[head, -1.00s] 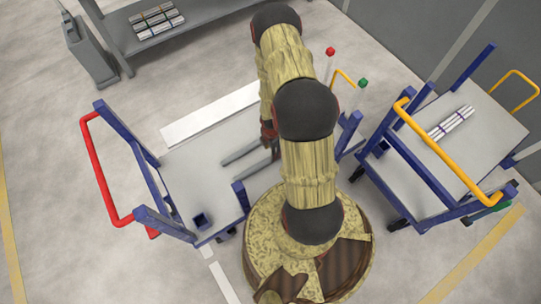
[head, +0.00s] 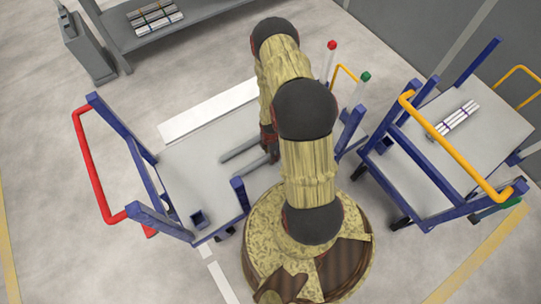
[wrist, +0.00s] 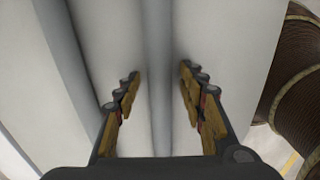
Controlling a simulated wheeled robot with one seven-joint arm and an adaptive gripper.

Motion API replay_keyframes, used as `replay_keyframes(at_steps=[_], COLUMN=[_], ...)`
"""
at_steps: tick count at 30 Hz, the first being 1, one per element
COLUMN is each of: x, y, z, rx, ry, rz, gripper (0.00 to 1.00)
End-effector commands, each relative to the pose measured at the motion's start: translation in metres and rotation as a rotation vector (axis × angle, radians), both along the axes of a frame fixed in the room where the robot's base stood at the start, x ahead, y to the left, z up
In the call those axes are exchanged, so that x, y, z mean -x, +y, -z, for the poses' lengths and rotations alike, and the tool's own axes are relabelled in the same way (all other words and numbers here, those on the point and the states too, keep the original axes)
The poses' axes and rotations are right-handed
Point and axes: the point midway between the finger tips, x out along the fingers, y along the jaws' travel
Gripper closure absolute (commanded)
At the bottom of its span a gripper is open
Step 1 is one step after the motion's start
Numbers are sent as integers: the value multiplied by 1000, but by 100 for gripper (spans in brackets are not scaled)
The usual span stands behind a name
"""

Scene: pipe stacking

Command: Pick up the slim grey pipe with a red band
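Two slim grey pipes lie side by side on the grey deck of the cart with the red handle (head: 92,165). My gripper (wrist: 159,72) is open in the wrist view, with one finger on each side of a grey pipe (wrist: 158,35). A gap shows between each finger and that pipe. Another grey pipe (wrist: 62,50) lies to its left. No red band shows on either pipe, and their ends are partly hidden.
Blue posts (head: 240,194) rise from the cart's edges. A second cart with a yellow handle (head: 455,148) at right carries banded pipes (head: 458,118). Red-topped (head: 332,47) and green-topped (head: 365,77) uprights stand behind my arm. A shelf (head: 120,40) at upper left holds more pipes.

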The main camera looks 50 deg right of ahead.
Motion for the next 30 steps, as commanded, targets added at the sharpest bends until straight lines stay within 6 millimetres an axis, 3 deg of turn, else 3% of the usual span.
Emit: replay_keyframes(at_steps=[20,30], x=[0,0], y=[0,0], z=[0,-1], rx=[0,0], ry=[0,0], rz=[0,0], gripper=[100,100])
